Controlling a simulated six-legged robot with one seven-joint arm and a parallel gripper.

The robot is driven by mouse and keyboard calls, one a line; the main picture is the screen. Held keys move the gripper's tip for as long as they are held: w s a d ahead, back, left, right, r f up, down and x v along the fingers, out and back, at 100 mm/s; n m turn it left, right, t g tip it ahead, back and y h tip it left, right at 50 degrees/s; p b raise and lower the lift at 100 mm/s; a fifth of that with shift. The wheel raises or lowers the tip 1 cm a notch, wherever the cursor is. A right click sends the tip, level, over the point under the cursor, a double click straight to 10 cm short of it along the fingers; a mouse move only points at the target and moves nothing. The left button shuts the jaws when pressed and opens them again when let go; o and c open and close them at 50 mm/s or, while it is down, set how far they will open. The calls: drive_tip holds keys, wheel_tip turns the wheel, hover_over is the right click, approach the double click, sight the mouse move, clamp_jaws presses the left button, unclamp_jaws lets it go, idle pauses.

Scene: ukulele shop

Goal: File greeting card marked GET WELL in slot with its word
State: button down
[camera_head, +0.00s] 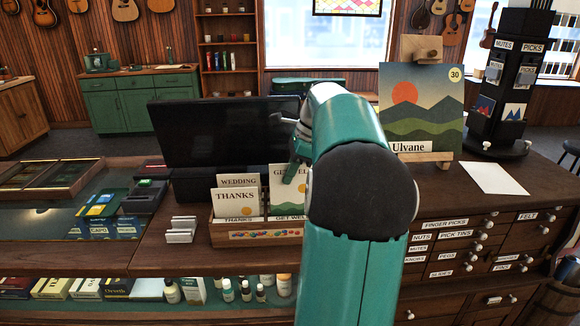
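The GET WELL card (284,200), cream with a green hill picture, stands upright at the right part of a wooden card box (257,238). Its lower edge is just behind the GET WELL label (288,218); I cannot tell how deep it sits. My gripper (292,173) is at the card's top, a finger covering the middle of its word. The other finger is hidden, so I cannot tell whether it grips the card. A THANKS card (236,197) stands at the left above the THANKS label (238,220), with a WEDDING card (239,180) behind it.
A dark monitor (215,130) stands behind the box. A painting marked Ulvane (421,105) stands at the right, near a blank sheet (494,178) and a black display rack (507,85). My arm hides the counter between.

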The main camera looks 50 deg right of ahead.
drive_tip(key=shift+f, duration=2.7)
drive_tip(key=c, duration=1.6)
unclamp_jaws()
drive_tip(key=shift+o, duration=0.2)
drive_tip(key=v, duration=1.3)
drive_tip(key=shift+d+r, duration=0.2)
drive_tip(key=shift+r, duration=0.15)
